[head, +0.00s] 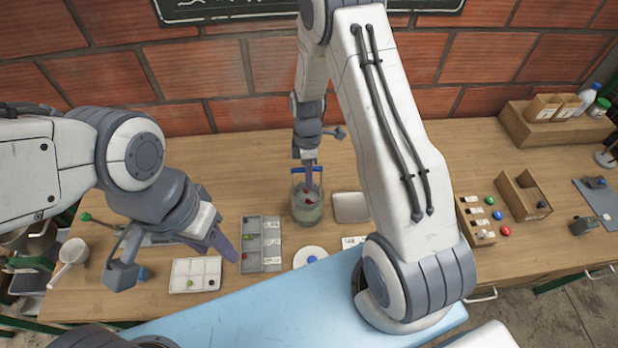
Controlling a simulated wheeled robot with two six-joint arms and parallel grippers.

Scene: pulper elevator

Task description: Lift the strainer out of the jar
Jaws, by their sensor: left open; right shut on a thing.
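The glass jar (307,213) stands on the wooden table near the middle of the head view, with cloudy greenish contents. A blue bar (298,170), which looks like the strainer's handle, crosses at the jar's mouth. My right gripper (308,186) reaches down from above at the jar's mouth and is shut on the strainer. Something small and red shows low beside its fingertips. The strainer's lower part is hidden by the gripper and the jar. My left gripper (226,246) is open and empty, left of the jar, above the table by the trays.
A grey compartment tray (250,262) and a white tray (196,266) lie left of the jar. A white disc (309,250) lies in front of it and a grey pad (350,207) to its right. A button box (470,211) and wooden tray stand farther right.

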